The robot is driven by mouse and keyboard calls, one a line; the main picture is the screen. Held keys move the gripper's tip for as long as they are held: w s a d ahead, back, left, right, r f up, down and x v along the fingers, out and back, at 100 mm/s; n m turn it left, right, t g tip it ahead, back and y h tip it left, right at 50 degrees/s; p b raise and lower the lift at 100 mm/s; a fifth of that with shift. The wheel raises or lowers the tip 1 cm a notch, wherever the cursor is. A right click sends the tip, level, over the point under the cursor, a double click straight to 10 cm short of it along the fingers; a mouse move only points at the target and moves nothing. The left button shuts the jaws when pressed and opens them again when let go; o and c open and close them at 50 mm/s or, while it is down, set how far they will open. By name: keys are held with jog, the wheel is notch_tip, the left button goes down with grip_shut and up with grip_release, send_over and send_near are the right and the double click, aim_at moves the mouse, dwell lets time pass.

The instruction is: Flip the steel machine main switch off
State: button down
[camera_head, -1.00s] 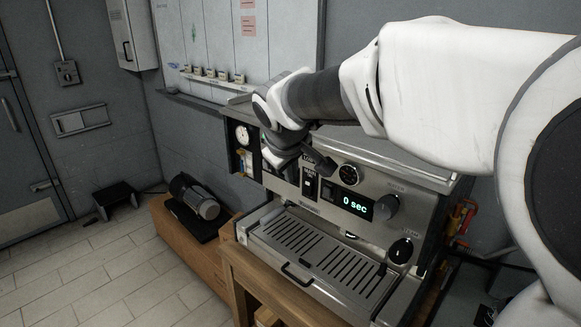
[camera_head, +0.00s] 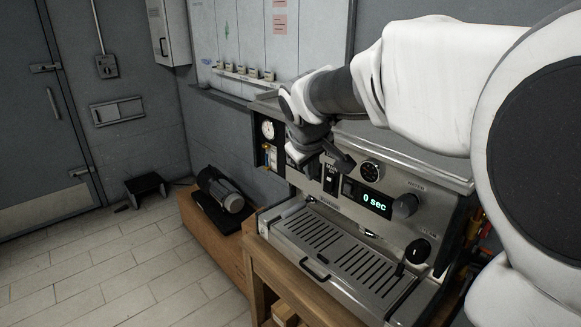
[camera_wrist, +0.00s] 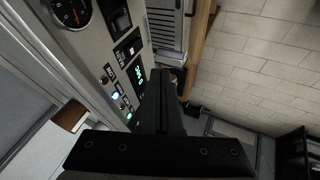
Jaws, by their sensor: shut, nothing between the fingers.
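The steel machine (camera_head: 345,215) stands on a wooden stand, its front panel facing the camera. A black switch under a small label, which looks like the main switch (camera_head: 330,179), sits left of the lit "0 sec" display (camera_head: 374,202). Its on or off position is too small to tell. My gripper (camera_head: 345,161) is shut and empty, just above and in front of the panel, near the switch's upper right. I cannot tell if it touches the panel. In the wrist view my black shut fingers (camera_wrist: 163,85) lie beside the panel, partly covering its green display (camera_wrist: 136,70).
A drip tray (camera_head: 345,248) with a front handle juts out below. A motor-like unit (camera_head: 226,195) sits on a low wooden bench at left. The tiled floor (camera_head: 130,270) at front left is clear.

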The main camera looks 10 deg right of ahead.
jog(key=shift+f, duration=0.1)
send_near(325, 189)
notch_tip(325, 189, down, 5)
jog(key=a, duration=0.3)
jog(key=w+d+p, duration=0.2)
jog(key=w+d, duration=0.1)
jog(key=shift+d, duration=0.3)
jog(key=b, duration=0.2)
jog(key=shift+w+d+f+b, duration=0.1)
jog(key=shift+d+f+b, duration=0.05)
jog(key=shift+b, duration=0.15)
